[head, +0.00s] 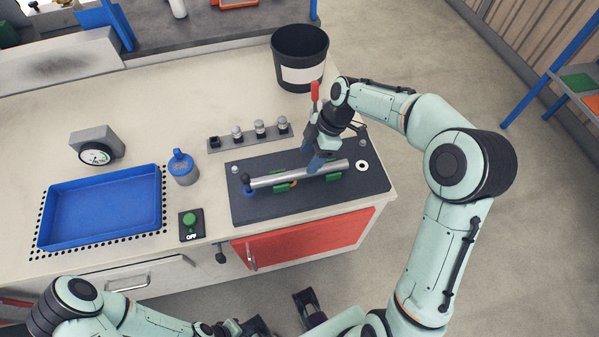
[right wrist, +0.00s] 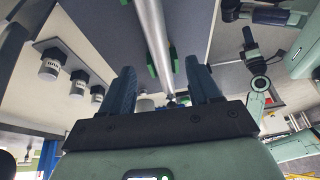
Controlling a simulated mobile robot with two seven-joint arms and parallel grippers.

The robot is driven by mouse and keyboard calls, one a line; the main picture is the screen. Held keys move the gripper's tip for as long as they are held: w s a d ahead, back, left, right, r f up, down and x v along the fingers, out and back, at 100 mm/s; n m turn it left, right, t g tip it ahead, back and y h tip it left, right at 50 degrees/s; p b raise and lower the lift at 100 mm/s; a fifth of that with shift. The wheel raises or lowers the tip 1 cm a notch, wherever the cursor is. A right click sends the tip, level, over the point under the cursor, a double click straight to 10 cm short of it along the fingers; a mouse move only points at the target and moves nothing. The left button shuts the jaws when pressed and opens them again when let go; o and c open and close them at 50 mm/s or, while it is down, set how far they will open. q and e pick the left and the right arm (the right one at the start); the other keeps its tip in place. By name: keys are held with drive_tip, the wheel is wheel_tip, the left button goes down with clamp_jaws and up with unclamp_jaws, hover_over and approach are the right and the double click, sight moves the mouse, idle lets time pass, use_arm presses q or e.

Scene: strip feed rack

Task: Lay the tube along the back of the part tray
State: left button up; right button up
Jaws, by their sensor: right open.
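The tube (head: 298,174) is a long silver cylinder lying level over a dark mat, in green holders (head: 279,185). It runs between the fingers in the right wrist view (right wrist: 155,35). My right gripper (head: 317,162) is open over the tube, right of its middle, with one blue finger on each side (right wrist: 160,80). I cannot tell whether the fingers touch it. The part tray (head: 102,241) is blue, shallow and empty, at the left of the bench. My left arm (head: 140,322) shows at the bottom left; its fingers are not clear.
Between tray and mat stand a blue-capped bottle (head: 183,168) and a green button box (head: 190,224). A gauge (head: 96,150) stands behind the tray. A strip of small cylinders (head: 250,134) and a black bin (head: 300,58) stand behind the mat (head: 300,211).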

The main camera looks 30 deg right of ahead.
sight(302, 170)
drive_tip(key=x, duration=0.6)
drive_tip(key=shift+d+f, duration=0.1)
drive_tip(key=shift+f, duration=0.3)
clamp_jaws()
